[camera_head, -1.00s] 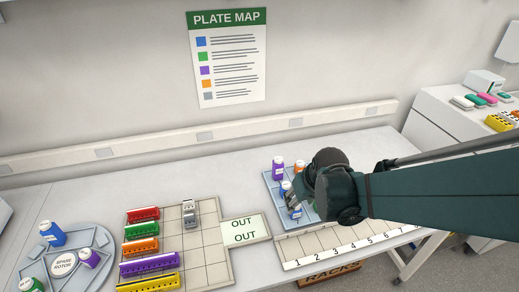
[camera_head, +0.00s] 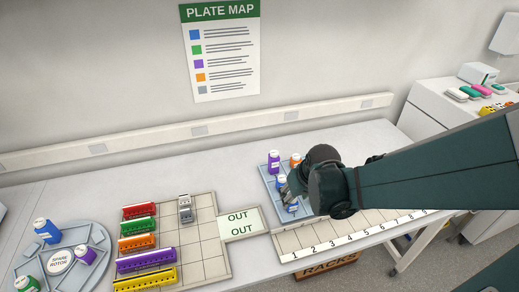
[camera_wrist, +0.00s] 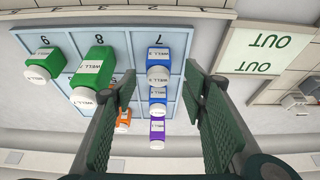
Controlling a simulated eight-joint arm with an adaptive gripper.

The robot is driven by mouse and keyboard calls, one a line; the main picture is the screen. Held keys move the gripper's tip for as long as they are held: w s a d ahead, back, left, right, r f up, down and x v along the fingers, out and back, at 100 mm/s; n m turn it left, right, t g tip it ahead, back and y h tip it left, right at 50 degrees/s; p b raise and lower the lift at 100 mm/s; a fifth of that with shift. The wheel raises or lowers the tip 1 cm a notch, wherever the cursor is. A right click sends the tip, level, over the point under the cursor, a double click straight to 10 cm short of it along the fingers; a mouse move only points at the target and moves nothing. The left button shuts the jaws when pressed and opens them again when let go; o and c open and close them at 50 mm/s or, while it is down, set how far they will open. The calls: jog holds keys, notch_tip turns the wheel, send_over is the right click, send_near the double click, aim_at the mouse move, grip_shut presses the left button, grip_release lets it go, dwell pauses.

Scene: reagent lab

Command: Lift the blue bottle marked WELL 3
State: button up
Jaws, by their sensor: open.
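Two blue bottles stand in line on a light blue tray (camera_wrist: 181,76). In the wrist view, one blue bottle (camera_wrist: 158,72) has a white cap and a label whose number I cannot read surely. The other blue bottle (camera_wrist: 157,98) is right behind it, its label also unclear. Both show partly in the head view, one at the back (camera_head: 281,181) and one in front (camera_head: 293,209). My gripper (camera_wrist: 160,80) is open, its dark green fingers on either side of the bottle column with gaps.
A purple bottle (camera_wrist: 157,132) ends the column. An orange bottle (camera_wrist: 122,121) is close to one finger. Green bottles (camera_wrist: 93,72) (camera_wrist: 38,66) stand on the tray's other side. An OUT card (camera_head: 240,225) and a numbered tile strip (camera_head: 345,240) lie beside the tray.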

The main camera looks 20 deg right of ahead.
aim_at(292, 203)
jog(key=shift+f, duration=0.25)
dwell(0.3)
jog(key=shift+w+b+x, duration=0.2)
jog(key=shift+b+x, duration=0.35)
jog(key=shift+x, duration=1.95)
jog(key=shift+d+r, duration=0.1)
jog(key=shift+d, duration=0.05)
jog(key=shift+c, duration=0.7)
jog(key=c, duration=0.9)
